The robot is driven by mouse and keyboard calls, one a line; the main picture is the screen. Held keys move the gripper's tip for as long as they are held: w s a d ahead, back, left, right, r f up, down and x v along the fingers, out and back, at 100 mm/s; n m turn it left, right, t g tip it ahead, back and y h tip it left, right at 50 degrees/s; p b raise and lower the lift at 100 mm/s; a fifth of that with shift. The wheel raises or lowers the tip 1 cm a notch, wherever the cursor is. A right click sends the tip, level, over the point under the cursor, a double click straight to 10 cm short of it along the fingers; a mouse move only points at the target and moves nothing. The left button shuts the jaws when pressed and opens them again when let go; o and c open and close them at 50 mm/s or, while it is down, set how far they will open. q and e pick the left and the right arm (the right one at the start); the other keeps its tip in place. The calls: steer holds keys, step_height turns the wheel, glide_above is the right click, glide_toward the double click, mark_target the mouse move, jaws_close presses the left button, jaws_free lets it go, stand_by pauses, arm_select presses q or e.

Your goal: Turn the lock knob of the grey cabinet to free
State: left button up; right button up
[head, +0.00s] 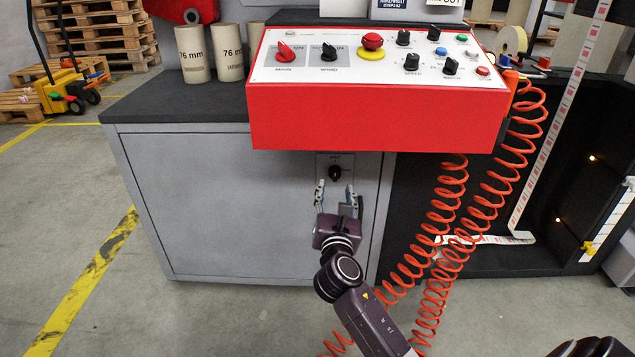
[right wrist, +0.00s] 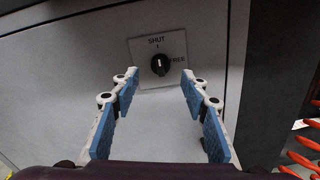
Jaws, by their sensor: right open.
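The grey cabinet (head: 225,205) stands under the red control box. Its black lock knob (head: 335,172) sits on a small light plate near the cabinet's upper right. In the right wrist view the knob (right wrist: 160,65) has its white mark pointing up at SHUT, with FREE printed to its right. My right gripper (head: 335,188) is open in front of the knob. Its blue-padded fingers (right wrist: 158,85) stand to the left and right of the plate's lower part, short of the knob, with nothing between them. My left gripper is not in view.
The red control box (head: 375,115) overhangs just above the lock plate. Orange coiled hoses (head: 445,210) hang right of the cabinet, close to my right arm. A white label strip (head: 550,130) runs down further right. The floor left of the cabinet is clear.

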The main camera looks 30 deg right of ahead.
mark_target(335, 177)
steer(key=b+x, duration=0.2)
steer(key=x, duration=0.5)
steer(key=shift+w+d+b, duration=0.1)
steer(key=shift+b, duration=0.2)
jaws_close()
